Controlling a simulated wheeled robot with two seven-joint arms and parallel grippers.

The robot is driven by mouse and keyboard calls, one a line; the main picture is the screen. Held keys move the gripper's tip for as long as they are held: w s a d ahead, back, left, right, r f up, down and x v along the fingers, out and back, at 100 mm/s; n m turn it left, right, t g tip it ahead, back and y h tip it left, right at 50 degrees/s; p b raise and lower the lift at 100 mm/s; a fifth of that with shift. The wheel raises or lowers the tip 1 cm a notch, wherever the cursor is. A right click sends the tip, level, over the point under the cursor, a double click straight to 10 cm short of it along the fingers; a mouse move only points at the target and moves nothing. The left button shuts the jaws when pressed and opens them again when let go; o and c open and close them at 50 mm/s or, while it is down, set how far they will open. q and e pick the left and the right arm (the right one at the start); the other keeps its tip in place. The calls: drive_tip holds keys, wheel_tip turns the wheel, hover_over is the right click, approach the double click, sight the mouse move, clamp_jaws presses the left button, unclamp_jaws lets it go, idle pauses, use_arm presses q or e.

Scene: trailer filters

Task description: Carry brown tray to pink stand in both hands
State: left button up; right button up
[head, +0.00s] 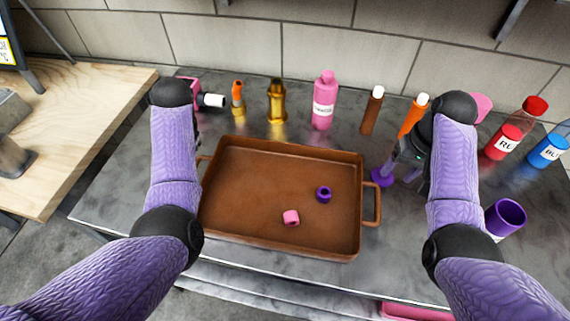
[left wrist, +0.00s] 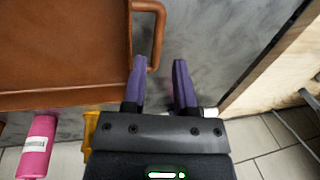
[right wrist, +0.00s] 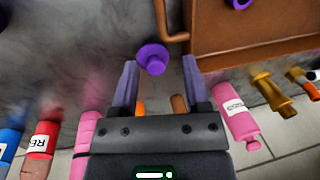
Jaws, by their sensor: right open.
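The brown tray (head: 250,240) lies flat on the grey metal counter, with a loop handle at each end. A pink piece (head: 291,217) and a purple ring (head: 324,194) are in it. In the left wrist view my left gripper (left wrist: 158,62) is open and empty, one finger close by the tray's left handle (left wrist: 158,30); the arm hides it in the head view. My right gripper (head: 393,172) is open beside the right handle (head: 371,204). In the right wrist view that handle (right wrist: 163,18) is just beyond the fingers. No pink stand is clearly visible.
A purple piece (head: 382,178) stands beside the right handle, between my right fingers in that wrist view. A pink bottle (head: 323,105) and other bottles line the back. A purple cup (head: 506,217) stands right. A pink edge (head: 415,313) shows below the counter's front.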

sight(379, 192)
use_arm(q)
drive_tip(key=f, duration=0.3)
drive_tip(key=a+f, duration=0.1)
drive_tip(key=f, duration=0.5)
drive_tip(key=shift+a, duration=0.4)
use_arm(e)
drive_tip(key=f, duration=0.3)
drive_tip(key=a+f, duration=0.1)
drive_tip(key=f, duration=0.2)
drive_tip(key=a+f, duration=0.1)
drive_tip(key=f, duration=0.2)
use_arm(q)
drive_tip(key=c, duration=0.3)
use_arm(e)
drive_tip(key=c, duration=0.3)
use_arm(q)
clamp_jaws()
use_arm(e)
drive_tip(key=shift+c, duration=1.3)
clamp_jaws()
